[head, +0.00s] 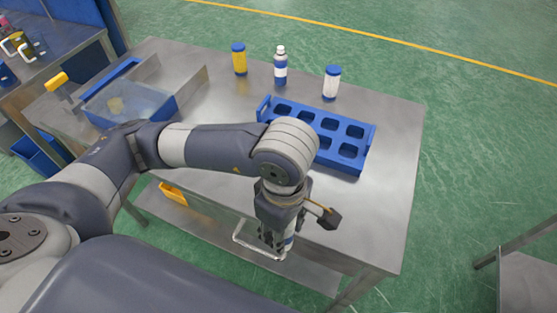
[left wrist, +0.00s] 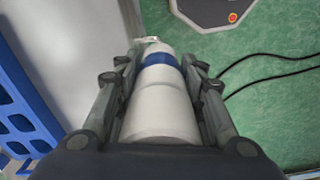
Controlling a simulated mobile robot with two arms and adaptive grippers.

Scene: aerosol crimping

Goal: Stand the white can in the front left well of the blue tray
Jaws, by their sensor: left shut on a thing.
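My left gripper (head: 275,236) points down just off the near edge of the table. In the left wrist view the gripper (left wrist: 162,72) is shut on a white can (left wrist: 160,105) with a blue band. Little of this can shows in the head view. The blue tray (head: 342,166) lies on the table behind my gripper, and its wells in view look empty. My arm hides the tray's front left part. The tray's edge also shows at the left of the left wrist view (left wrist: 22,105). My right gripper is not in view.
At the table's back stand a yellow can (head: 240,60), a white bottle with a blue band (head: 281,70) and a white blue-capped container (head: 331,84). A clear and blue bin (head: 130,100) is at the left. The table's right side (head: 400,130) is clear.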

